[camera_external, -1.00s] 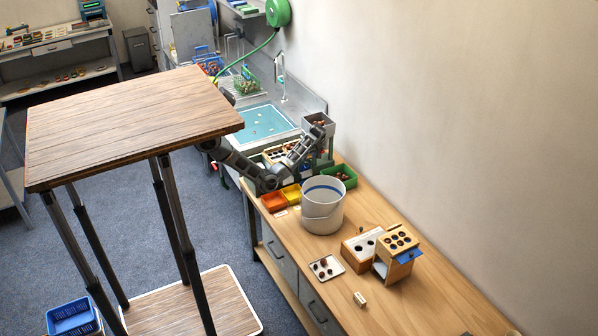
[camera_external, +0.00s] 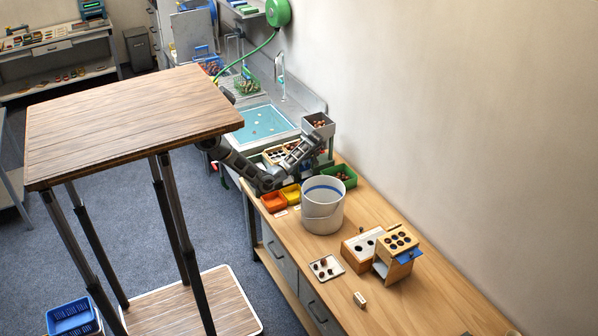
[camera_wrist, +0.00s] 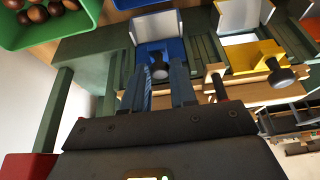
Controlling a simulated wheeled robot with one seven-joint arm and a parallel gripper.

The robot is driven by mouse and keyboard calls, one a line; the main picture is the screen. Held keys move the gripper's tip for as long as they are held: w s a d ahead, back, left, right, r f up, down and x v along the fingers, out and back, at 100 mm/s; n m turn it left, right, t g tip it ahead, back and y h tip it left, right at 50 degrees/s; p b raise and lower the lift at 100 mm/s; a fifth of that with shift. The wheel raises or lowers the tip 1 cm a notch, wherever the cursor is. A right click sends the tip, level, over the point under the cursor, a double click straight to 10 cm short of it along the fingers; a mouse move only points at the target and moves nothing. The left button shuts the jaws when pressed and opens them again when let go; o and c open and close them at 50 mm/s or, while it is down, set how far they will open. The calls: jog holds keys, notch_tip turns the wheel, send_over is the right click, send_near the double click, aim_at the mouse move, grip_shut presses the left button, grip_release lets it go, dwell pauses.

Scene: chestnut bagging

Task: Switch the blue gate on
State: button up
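The blue gate (camera_wrist: 172,47) is in the upper middle of the wrist view, below a pale metal chute, with a dark round knob (camera_wrist: 160,70) on its near side. My gripper (camera_wrist: 163,66) has its two fingers apart, with the knob in line with the gap near the fingertips. I cannot tell whether either finger touches the knob. In the outside view my arm reaches to the sorting machine (camera_external: 318,124), which has a hopper of chestnuts on top. The blue gate cannot be made out there.
A yellow gate (camera_wrist: 256,55) with its own dark knob is to the right of the blue one. A green bin of chestnuts (camera_wrist: 88,32) is at the upper left, and a green post (camera_wrist: 57,110) stands at left. A white bucket (camera_external: 322,212) stands on the bench near my arm.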

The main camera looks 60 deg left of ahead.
grip_shut()
notch_tip(320, 180, up, 4)
jog(key=p, duration=0.2)
jog(key=shift+p, duration=0.35)
jog(key=shift+f, duration=0.15)
jog(key=shift+w, duration=0.1)
jog(key=shift+o, duration=0.4)
grip_release()
jog(key=o, duration=0.4)
jog(key=shift+c, duration=0.2)
